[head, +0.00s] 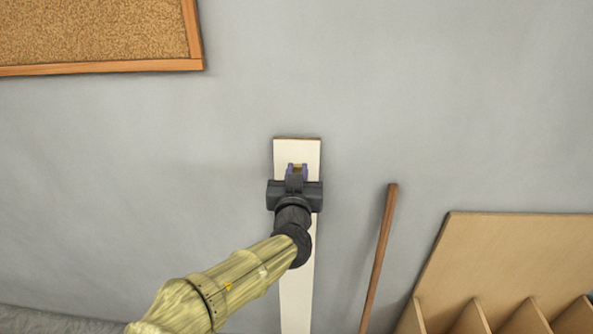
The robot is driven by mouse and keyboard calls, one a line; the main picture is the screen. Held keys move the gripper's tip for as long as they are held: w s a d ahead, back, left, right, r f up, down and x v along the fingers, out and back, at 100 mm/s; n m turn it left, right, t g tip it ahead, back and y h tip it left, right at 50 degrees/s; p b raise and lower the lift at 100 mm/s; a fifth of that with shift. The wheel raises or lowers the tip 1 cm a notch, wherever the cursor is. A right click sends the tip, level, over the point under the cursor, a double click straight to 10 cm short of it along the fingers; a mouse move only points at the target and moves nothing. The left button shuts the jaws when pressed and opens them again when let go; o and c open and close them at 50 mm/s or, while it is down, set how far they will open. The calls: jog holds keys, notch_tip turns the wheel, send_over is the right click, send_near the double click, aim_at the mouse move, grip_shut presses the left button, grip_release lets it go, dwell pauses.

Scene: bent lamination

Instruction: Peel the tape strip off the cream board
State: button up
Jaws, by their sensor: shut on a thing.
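The cream board (297,152) is a long, narrow strip with a brown top edge, running down the middle of the head view against a grey surface. My gripper (297,170) is in front of its upper part. The fingers are shut on a small yellowish piece that looks like the end of the tape strip (297,167). My gripper and arm hide the board's middle, and any more of the tape there. I cannot tell whether the tape end is lifted off the board.
A cork board (95,30) with a wooden frame is at the upper left. A thin brown rod (379,255) leans right of the cream board. A tan panel with angled dividers (520,260) stands at the lower right. The grey surface above the board is clear.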

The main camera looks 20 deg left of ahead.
jog(key=shift+v, duration=1.15)
jog(key=shift+r, duration=0.15)
